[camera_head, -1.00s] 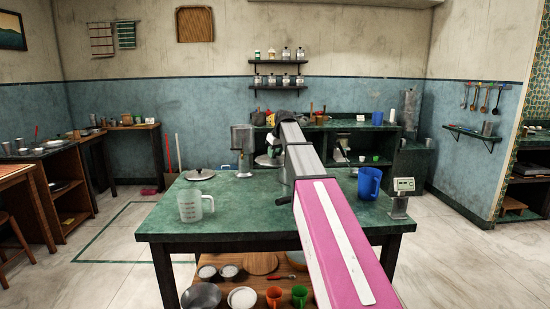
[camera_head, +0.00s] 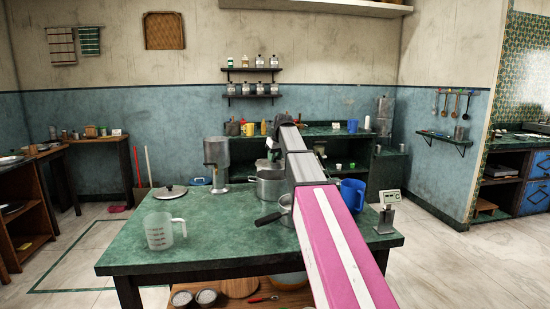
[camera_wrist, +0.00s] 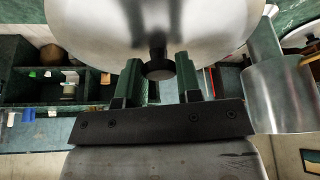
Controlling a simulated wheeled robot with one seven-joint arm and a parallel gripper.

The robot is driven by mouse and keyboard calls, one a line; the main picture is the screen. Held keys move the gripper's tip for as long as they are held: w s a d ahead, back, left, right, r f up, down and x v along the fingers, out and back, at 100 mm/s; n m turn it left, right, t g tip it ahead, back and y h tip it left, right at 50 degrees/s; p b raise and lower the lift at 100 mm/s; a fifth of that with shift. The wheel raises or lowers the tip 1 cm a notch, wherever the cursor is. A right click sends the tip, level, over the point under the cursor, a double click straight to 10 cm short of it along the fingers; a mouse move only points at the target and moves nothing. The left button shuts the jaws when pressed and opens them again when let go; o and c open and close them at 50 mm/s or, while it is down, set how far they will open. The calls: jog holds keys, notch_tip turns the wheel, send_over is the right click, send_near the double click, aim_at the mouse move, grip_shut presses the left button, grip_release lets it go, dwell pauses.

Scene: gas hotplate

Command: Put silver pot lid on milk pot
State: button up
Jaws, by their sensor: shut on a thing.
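My gripper (camera_wrist: 158,75) is shut on the black knob of a silver pot lid (camera_wrist: 105,25), which fills the top of the wrist view. In the head view this lid (camera_head: 268,164) shows at the arm's end, just above a larger silver pot (camera_head: 271,188); I cannot tell the gap. A smaller pot with a dark side handle (camera_head: 286,207), which looks like the milk pot, stands in front on the green table, partly hidden by my arm. Another silver lid (camera_head: 171,191) lies on the table at the left.
A clear measuring jug (camera_head: 160,232) stands at the table's front left. A metal appliance (camera_head: 216,156) is at the back left. A blue jug (camera_head: 353,193) and a small scale-like device (camera_head: 389,200) are at the right. The green tabletop (camera_head: 215,235) is bare between the jug and the pots.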

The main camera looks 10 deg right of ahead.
aim_at(276, 163)
jog(key=shift+f, duration=0.15)
jog(key=shift+f, duration=1.55)
jog(key=shift+f, duration=0.7)
jog(key=o, duration=1)
